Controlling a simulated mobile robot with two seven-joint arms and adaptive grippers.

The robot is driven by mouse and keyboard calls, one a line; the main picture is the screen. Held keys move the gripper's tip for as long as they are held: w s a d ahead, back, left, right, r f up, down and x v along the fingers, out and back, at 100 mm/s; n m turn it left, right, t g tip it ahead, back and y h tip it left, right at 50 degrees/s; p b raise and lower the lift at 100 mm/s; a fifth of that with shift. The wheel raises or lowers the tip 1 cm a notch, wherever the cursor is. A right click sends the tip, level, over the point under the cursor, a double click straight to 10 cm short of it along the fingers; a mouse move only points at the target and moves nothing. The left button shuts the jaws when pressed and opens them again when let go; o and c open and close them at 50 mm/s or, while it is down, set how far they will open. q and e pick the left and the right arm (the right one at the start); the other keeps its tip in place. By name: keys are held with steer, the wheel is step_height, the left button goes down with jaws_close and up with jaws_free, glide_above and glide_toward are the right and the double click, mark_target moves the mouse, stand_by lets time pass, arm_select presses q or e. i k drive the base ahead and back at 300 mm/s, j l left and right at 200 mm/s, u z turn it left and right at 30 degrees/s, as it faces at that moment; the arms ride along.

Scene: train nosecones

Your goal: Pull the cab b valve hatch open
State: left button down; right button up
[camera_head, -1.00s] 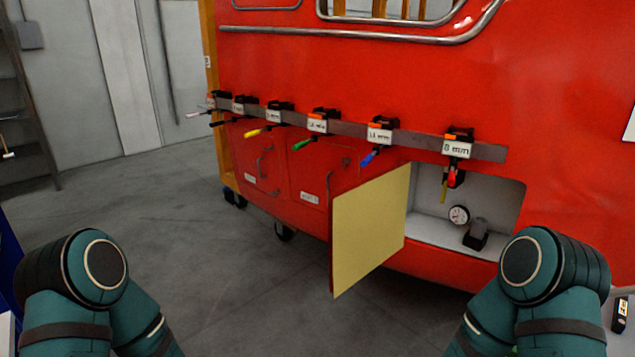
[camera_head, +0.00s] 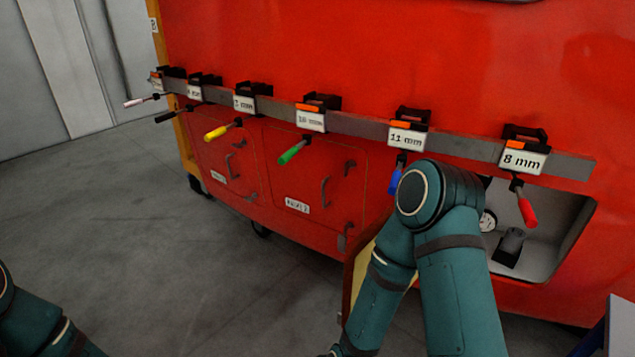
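The hatch at the right of the red cab side stands open. Its door (camera_head: 359,272), with a pale yellow inner face, sticks out and is mostly hidden behind my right arm. The open compartment (camera_head: 558,232) shows a round gauge (camera_head: 487,220) and a dark fitting (camera_head: 510,246). Two shut hatches with handles are to the left: one (camera_head: 335,205) with a small label and one (camera_head: 215,160) further left. I cannot tell from the labels which hatch is cab b's. Both grippers are out of view; only arm links show.
A grey rail (camera_head: 360,126) above the hatches carries several black holders with size labels and coloured-handled tools. The red-handled tool (camera_head: 526,206) hangs before the open compartment. The grey floor (camera_head: 130,230) at left is clear. A blue-edged object (camera_head: 619,325) stands at lower right.

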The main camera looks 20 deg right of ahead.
mark_target(312, 185)
steer(key=i+j+z, duration=0.1)
steer(key=z, duration=0.35)
steer(key=i+j+z, duration=0.2)
steer(key=z, duration=0.2)
steer(key=i+j+z, duration=0.1)
steer(key=z, duration=0.35)
steer(key=j, duration=0.1)
